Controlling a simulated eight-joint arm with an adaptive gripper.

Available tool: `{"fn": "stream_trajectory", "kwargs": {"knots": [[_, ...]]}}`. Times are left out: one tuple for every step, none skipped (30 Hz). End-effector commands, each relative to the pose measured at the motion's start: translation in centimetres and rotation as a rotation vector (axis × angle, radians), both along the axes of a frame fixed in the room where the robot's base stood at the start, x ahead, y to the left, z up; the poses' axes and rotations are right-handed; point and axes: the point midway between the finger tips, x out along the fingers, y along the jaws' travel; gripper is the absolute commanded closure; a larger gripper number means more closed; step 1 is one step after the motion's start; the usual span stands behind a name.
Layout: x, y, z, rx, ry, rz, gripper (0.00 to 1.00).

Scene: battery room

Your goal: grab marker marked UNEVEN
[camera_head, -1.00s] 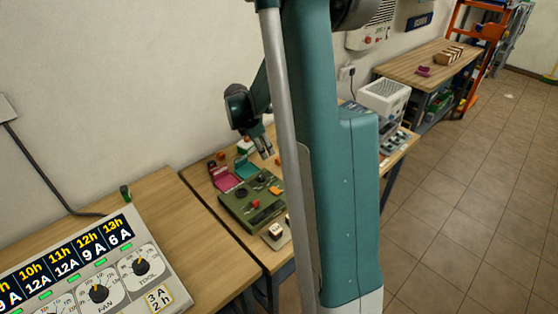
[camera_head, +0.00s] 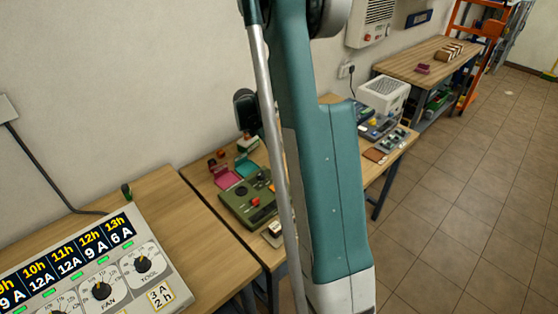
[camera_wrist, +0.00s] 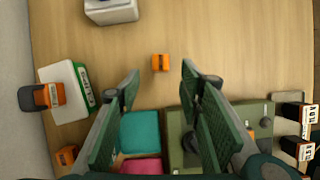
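No marker with a readable UNEVEN label shows. In the wrist view, a small orange block (camera_wrist: 161,62) lies on the wooden table, beyond and between the fingertips, with no readable marking. My gripper (camera_wrist: 160,78) is open and empty above the table. Two dark blocks with white labels, one (camera_wrist: 299,111) above the other (camera_wrist: 297,148), stand at the right edge; their text is too small to read. An orange and black piece (camera_wrist: 48,95) sits on a white box with a green label (camera_wrist: 84,86) at left.
A teal pad (camera_wrist: 140,132) and a pink pad (camera_wrist: 140,166) lie below the orange block. A green control panel (camera_head: 240,210) stands beside them. Another orange block (camera_wrist: 66,155) is at lower left, and a white box (camera_wrist: 110,11) at the top. Bare wood surrounds the middle block.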

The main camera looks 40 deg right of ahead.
Motion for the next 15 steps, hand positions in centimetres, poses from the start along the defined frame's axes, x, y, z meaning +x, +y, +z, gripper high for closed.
{"fn": "stream_trajectory", "kwargs": {"knots": [[0.0, -0.2, -0.4, 0.000, 0.000, -0.001, 0.63], [0.0, -0.3, -0.6, 0.000, 0.000, -0.001, 0.63], [0.0, -0.4, -0.9, 0.000, 0.000, -0.001, 0.63], [0.0, -0.5, -1.1, 0.000, 0.000, -0.001, 0.63], [-0.1, -0.6, -1.3, 0.000, 0.000, -0.001, 0.63], [-0.1, -0.7, -1.6, 0.000, 0.000, -0.001, 0.63], [-0.1, -0.8, -1.7, 0.000, 0.000, -0.001, 0.63], [-0.1, -0.8, -1.8, 0.000, 0.000, -0.001, 0.63], [-0.1, -0.9, -1.9, 0.000, 0.000, -0.001, 0.63], [-0.1, -0.9, -2.0, 0.000, 0.000, -0.001, 0.63], [-0.1, -0.9, -2.0, 0.000, 0.000, -0.001, 0.63], [-0.1, -0.9, -2.0, 0.000, 0.000, -0.001, 0.63], [-0.1, -0.9, -2.0, 0.000, 0.000, -0.001, 0.63], [-0.1, -0.9, -1.9, 0.000, 0.000, 0.000, 0.63], [-0.1, -0.9, -1.9, 0.000, 0.000, 0.000, 0.63]]}}
